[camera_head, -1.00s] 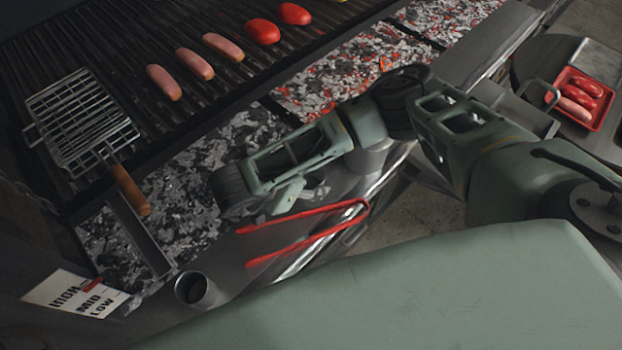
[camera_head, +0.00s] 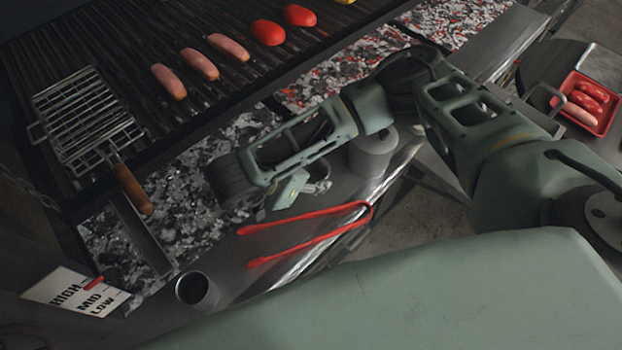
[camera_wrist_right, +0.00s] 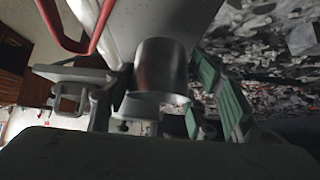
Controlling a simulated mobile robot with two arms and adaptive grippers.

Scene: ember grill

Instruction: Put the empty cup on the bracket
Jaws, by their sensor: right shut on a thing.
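A plain grey metal cup (camera_head: 372,157) is at the shelf in front of the grill, partly behind my right forearm in the head view. It fills the middle of the right wrist view (camera_wrist_right: 160,68). My right gripper (camera_head: 320,186) reaches to the cup from the left and is shut on it; the forearm hides part of the contact. Whether the cup touches the shelf is hard to tell. A second round metal cup with a dark opening (camera_head: 195,289) stands at the near left. I cannot make out a bracket for certain. My left gripper is not in view.
Red tongs (camera_head: 312,240) lie on the shelf just below my right gripper. Coals (camera_head: 190,200) run behind the shelf. A wire basket (camera_head: 85,120) and several sausages (camera_head: 200,64) lie on the grill. A red tray (camera_head: 585,100) stands at the far right.

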